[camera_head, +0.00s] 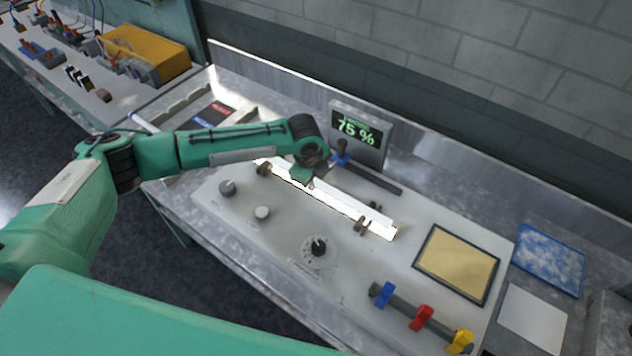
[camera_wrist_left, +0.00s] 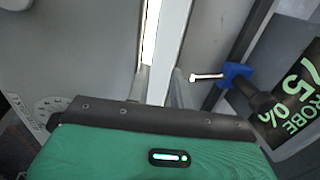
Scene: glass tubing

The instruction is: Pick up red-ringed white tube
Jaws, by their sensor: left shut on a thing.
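A long white bar or tube (camera_head: 340,202) lies slantwise over the pale panel, with a bright glowing strip along it. No red ring shows on it, so I cannot tell for sure that it is the red-ringed tube. My left gripper (camera_head: 303,178) is over its upper left part, shut on it. In the left wrist view the white tube (camera_wrist_left: 172,45) runs down between the fingers of the left gripper (camera_wrist_left: 160,85). The gripper body hides the held part. I cannot tell whether the tube is lifted off its supports. My right gripper is not in view.
The panel (camera_head: 225,207) carries knobs, a dial (camera_head: 317,246) and blue, red and yellow clips (camera_head: 421,317). A display reading 75 % (camera_head: 361,131) stands behind the tube, beside a blue-based lever (camera_head: 341,155). A tan pad (camera_head: 457,263) lies right. A rack (camera_head: 185,102) stands left.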

